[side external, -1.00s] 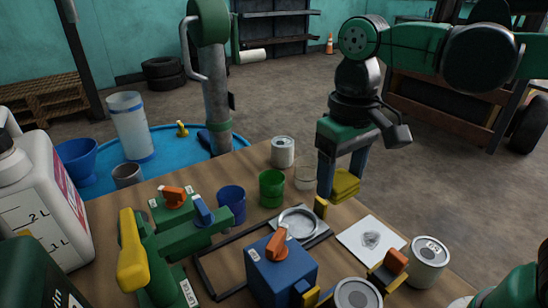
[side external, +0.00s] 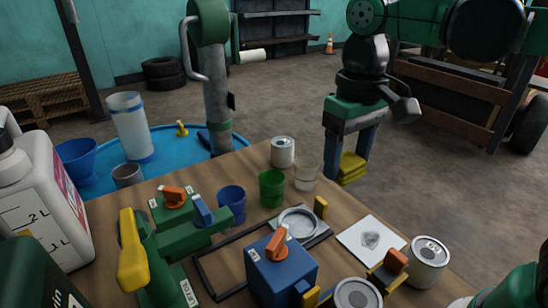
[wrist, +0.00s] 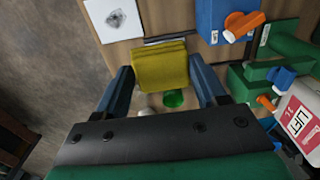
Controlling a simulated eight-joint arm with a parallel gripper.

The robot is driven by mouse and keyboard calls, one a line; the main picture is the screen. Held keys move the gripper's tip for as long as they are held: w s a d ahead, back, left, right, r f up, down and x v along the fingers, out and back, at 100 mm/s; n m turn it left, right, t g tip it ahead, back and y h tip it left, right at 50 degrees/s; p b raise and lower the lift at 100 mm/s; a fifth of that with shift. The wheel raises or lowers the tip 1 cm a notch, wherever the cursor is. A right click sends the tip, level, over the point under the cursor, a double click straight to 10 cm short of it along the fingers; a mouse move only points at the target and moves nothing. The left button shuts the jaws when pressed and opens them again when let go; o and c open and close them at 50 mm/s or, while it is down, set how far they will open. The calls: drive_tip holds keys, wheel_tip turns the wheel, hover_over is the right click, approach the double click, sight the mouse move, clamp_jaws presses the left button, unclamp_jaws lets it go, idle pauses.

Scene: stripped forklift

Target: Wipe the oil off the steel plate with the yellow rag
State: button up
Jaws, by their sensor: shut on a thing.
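The steel plate (side external: 357,232) is a pale square lying flat on the bench, with a dark grey oil smudge (side external: 371,240) near its middle. It also shows at the top left of the wrist view (wrist: 102,27). My gripper (side external: 351,160) is shut on the folded yellow rag (side external: 352,170), which hangs between its two blue fingers. In the wrist view the rag (wrist: 162,66) fills the gap between the fingers. The rag is raised, apart from the plate, behind it in the side view near the bench's far right edge.
A clear cup (side external: 306,176), a green cup (side external: 271,188) and a white can (side external: 283,152) stand left of my gripper. A labelled can (side external: 428,262) stands right of the plate. A blue box (side external: 280,270) with an orange handle and a round dish (side external: 298,222) are to its left.

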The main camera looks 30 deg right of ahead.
drive_tip(key=d+f, duration=0.6)
drive_tip(key=d, duration=0.2)
hover_over(382, 231)
wheel_tip(382, 231, down, 4)
drive_tip(key=shift+s+a+f, duration=0.1)
drive_tip(key=shift+f, duration=3.45)
drive_tip(key=shift+a+f, duration=0.4)
drive_tip(key=shift+f, duration=0.25)
drive_tip(key=shift+a, duration=2.85)
drive_tip(key=shift+d, duration=3.15)
drive_tip(key=shift+d+r, duration=0.15)
drive_tip(key=shift+r, duration=0.8)
wheel_tip(382, 231, up, 6)
